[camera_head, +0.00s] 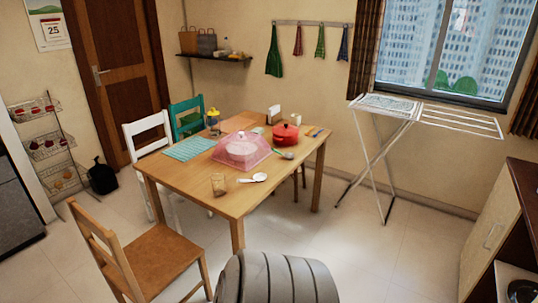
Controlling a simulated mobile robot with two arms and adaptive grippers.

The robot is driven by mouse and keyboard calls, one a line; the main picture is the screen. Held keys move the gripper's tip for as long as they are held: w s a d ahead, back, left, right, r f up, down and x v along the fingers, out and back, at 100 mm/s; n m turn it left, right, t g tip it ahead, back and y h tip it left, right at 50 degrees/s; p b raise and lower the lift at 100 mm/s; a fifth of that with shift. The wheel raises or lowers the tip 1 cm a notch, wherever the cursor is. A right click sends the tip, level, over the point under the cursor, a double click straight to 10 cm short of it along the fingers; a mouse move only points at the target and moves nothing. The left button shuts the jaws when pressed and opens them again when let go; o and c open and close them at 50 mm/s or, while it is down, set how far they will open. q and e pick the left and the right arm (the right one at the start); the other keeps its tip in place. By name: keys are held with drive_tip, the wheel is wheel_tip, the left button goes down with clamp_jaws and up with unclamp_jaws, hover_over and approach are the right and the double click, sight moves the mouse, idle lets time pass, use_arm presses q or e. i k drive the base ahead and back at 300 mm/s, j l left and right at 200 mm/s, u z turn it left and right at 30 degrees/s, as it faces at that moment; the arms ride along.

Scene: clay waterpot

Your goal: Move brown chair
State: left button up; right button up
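The brown chair (160,259) stands on the tiled floor at the lower left, in front of the near left corner of the wooden table (180,180). Its slatted back is on the left side and its seat faces right. The bottoms of some of its legs are cut off by the picture's lower edge. It stands apart from the white chair (148,138) behind it. Neither of my grippers shows in the head view.
The table holds a pink food cover (243,151), a red pot (285,137) and a glass (218,185). A teal chair (187,113) is behind it. A drying rack (385,135) stands right. A wire shelf rack (47,148) stands left. The floor right of the table (370,250) is clear.

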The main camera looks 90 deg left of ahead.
sight(141, 270)
drive_tip(key=u, duration=3.95)
drive_tip(key=i+j+z, duration=0.35)
drive_tip(key=j, duration=0.35)
drive_tip(key=i+j+z, duration=0.2)
drive_tip(key=i+j, duration=0.1)
drive_tip(key=j, duration=0.1)
